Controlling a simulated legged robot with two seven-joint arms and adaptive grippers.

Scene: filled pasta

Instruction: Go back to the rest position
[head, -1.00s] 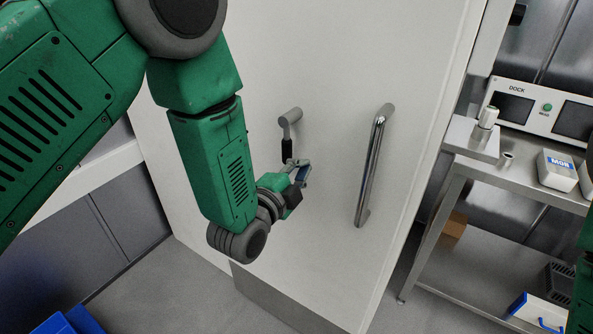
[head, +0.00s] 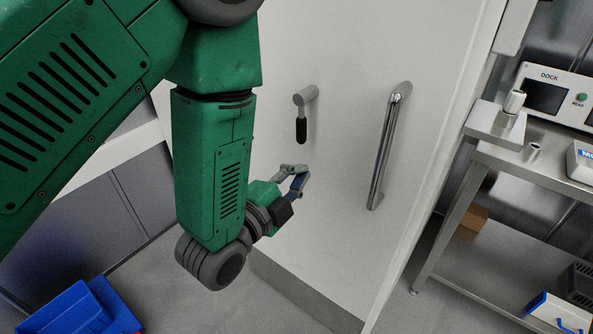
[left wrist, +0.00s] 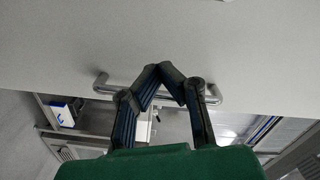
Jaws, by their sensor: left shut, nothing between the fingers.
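My left gripper (head: 301,181) is in front of the white door (head: 345,60) in the head view, below the black-gripped lever handle (head: 301,118) and left of the long steel pull handle (head: 388,145). Its fingers are shut with nothing between them, and it is apart from the lever. In the left wrist view the fingertips (left wrist: 165,75) meet, with the steel pull handle (left wrist: 103,82) beyond them. My right gripper is not in view.
A steel bench (head: 545,168) with a dock unit (head: 560,92) stands at the right. Blue bins (head: 75,312) are on the floor at lower left. A blue-and-white box (head: 560,312) sits on the bench's lower shelf.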

